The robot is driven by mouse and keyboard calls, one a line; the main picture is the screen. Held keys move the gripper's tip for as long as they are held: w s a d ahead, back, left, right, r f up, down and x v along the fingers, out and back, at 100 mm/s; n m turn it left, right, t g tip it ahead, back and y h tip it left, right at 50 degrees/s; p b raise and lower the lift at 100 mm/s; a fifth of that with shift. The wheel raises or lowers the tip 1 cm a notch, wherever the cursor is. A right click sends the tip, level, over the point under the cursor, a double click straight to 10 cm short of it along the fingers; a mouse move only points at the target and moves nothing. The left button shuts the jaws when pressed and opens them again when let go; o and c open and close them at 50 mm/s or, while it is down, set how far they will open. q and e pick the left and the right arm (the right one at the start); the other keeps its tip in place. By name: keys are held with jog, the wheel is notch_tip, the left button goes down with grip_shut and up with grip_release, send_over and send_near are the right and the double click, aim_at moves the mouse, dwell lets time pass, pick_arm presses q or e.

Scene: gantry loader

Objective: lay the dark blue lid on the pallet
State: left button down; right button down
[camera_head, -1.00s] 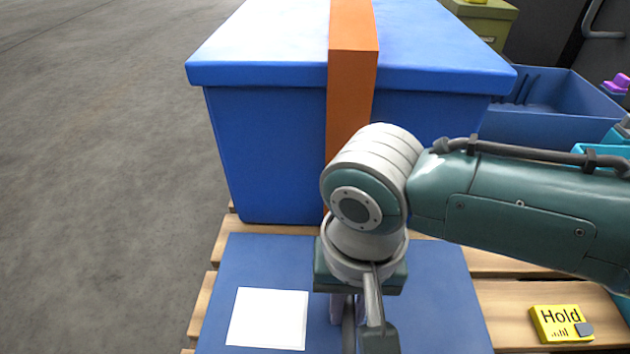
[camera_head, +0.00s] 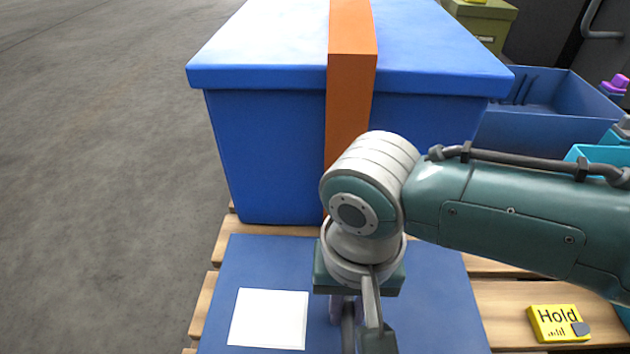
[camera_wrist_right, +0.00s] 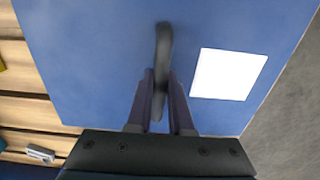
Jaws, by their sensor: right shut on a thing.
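The dark blue lid (camera_head: 265,262) is a flat panel with a white square label (camera_head: 268,319), level over the near part of the wooden pallet (camera_head: 505,300). My right gripper (camera_head: 352,318) is over the lid's middle. In the right wrist view, the fingers of my right gripper (camera_wrist_right: 160,90) are shut on the lid's dark bar handle (camera_wrist_right: 163,50). The lid (camera_wrist_right: 95,60) hides the slats beneath it, and I cannot tell whether its underside touches them. My left gripper is not in view.
A large blue box (camera_head: 265,150) with an orange band (camera_head: 352,80) stands just behind the lid. A yellow "Hold" box (camera_head: 556,323) lies on the slats at the right. A blue open bin (camera_head: 545,130) is at the back right. Bare floor (camera_head: 100,180) is at left.

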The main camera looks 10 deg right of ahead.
jog(key=shift+f, duration=0.4)
jog(key=c, duration=0.7)
grip_release()
jog(key=shift+c, duration=0.2)
notch_tip(320, 180, up, 10)
jog(key=p, duration=0.9)
jog(key=shift+r, duration=0.1)
